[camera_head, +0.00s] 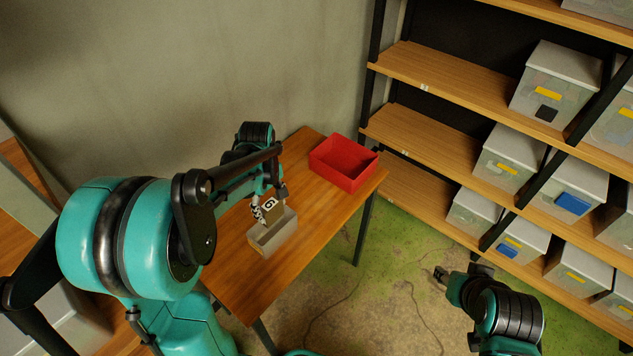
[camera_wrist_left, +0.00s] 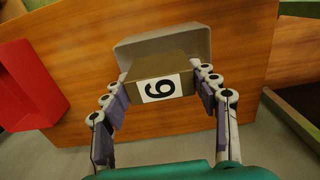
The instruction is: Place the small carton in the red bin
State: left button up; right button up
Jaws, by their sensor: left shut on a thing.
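A small brown carton (camera_head: 275,207) with a white number label is between the fingers of my left gripper (camera_head: 269,201). In the left wrist view the carton (camera_wrist_left: 158,70) sits between both finger pads, its label facing the camera. My left gripper (camera_wrist_left: 161,88) is shut on it. The carton is over or partly inside a grey open box (camera_head: 279,238) on the table; I cannot tell whether they touch. The red bin (camera_head: 344,162) stands empty at the table's far right corner, and at the left in the wrist view (camera_wrist_left: 28,85). My right gripper (camera_head: 440,273) is away from the table, its fingers small and unclear.
The wooden table (camera_head: 238,275) is mostly bare, with clear room between the grey box and the red bin. A wall is behind the table. A shelf rack (camera_head: 440,75) with several lidded grey boxes stands at the right.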

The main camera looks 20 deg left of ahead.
aim_at(342, 169)
jog(key=i+l+z, duration=0.1)
jog(key=i+z, duration=0.2)
jog(key=i, duration=0.15)
jog(key=i+z, duration=0.3)
jog(key=i, duration=0.15)
